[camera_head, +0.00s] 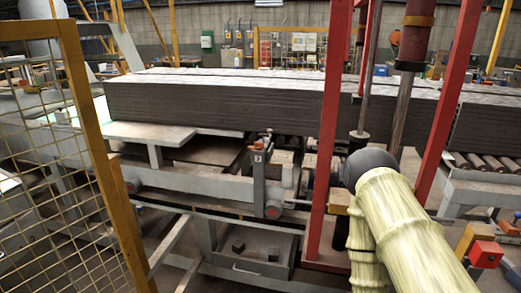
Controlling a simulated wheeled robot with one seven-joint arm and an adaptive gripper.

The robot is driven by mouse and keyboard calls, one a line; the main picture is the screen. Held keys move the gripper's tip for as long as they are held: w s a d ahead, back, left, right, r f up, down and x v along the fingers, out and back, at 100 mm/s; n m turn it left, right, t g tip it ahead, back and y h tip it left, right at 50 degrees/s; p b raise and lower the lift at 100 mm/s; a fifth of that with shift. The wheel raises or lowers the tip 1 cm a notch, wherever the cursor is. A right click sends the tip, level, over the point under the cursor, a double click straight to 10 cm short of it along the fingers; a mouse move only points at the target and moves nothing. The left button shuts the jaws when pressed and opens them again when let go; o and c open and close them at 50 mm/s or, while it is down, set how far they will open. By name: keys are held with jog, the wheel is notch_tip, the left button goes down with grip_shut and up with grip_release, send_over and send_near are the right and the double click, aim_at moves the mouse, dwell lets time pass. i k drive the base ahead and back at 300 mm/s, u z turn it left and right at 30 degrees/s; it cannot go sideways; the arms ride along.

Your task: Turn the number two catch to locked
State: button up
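A grey upright post (259,185) with a small dark label that seems to read 2 stands at the front of the machine frame, left of the red upright. A small reddish-brown fitting (272,209) sits low beside it, on the end of a grey block. It may be part of the number two catch, but it is too small to tell whether it is locked. My gripper cannot be made out in this view.
Pale ribbed limbs with a dark round joint (368,165) fill the lower right. Red uprights (329,120) stand in front of the machine. A long grey slab (220,100) lies across it. A yellow-framed mesh fence (100,140) blocks the left. An open tray (255,250) sits low down.

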aim_at(258, 145)
jog(key=u, duration=0.9)
jog(key=i, duration=1)
jog(key=u, duration=0.15)
